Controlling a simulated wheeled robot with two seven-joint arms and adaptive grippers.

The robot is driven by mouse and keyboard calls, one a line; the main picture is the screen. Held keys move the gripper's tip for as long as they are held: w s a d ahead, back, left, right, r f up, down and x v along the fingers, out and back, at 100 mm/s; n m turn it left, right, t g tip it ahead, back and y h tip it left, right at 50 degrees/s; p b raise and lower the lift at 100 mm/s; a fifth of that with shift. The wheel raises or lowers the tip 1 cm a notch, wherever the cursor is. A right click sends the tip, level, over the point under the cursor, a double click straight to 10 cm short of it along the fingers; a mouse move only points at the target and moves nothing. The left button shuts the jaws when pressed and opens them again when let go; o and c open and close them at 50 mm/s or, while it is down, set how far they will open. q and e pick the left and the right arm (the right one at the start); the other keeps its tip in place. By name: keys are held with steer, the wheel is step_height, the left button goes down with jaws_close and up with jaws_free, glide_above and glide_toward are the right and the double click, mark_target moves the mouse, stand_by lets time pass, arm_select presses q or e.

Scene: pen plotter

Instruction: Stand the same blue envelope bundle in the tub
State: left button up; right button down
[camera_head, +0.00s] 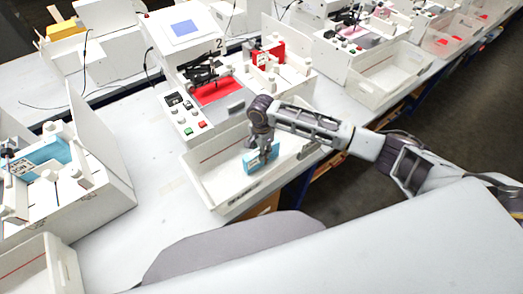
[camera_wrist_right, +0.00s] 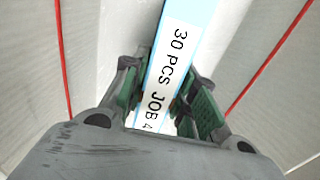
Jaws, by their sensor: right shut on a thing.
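The blue envelope bundle (camera_head: 262,158) is upright inside the white tub (camera_head: 213,194) in front of machine 2. A white band on it reads "30 PCS JOB 4" in the right wrist view (camera_wrist_right: 172,70). My right gripper (camera_head: 262,150) is shut on the bundle from above, with a finger on each side; its green finger pads show in the right wrist view (camera_wrist_right: 165,100). Whether the bundle's lower edge touches the tub floor I cannot tell. The rest of the tub looks empty. My left gripper is not in view.
Machine 2 (camera_head: 185,112), with a screen, buttons and a red sheet, stands just behind the tub. Another machine with blue envelopes (camera_head: 50,152) stands at the left, with a second white tub (camera_head: 38,268) in front of it. The bench between them is clear.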

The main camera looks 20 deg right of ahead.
stand_by(0.3)
steer(key=c, duration=1.1)
jaws_free()
steer(key=shift+f, duration=0.1)
step_height(320, 180, up, 12)
steer(key=shift+r+b, duration=0.15)
steer(key=shift+b, duration=0.2)
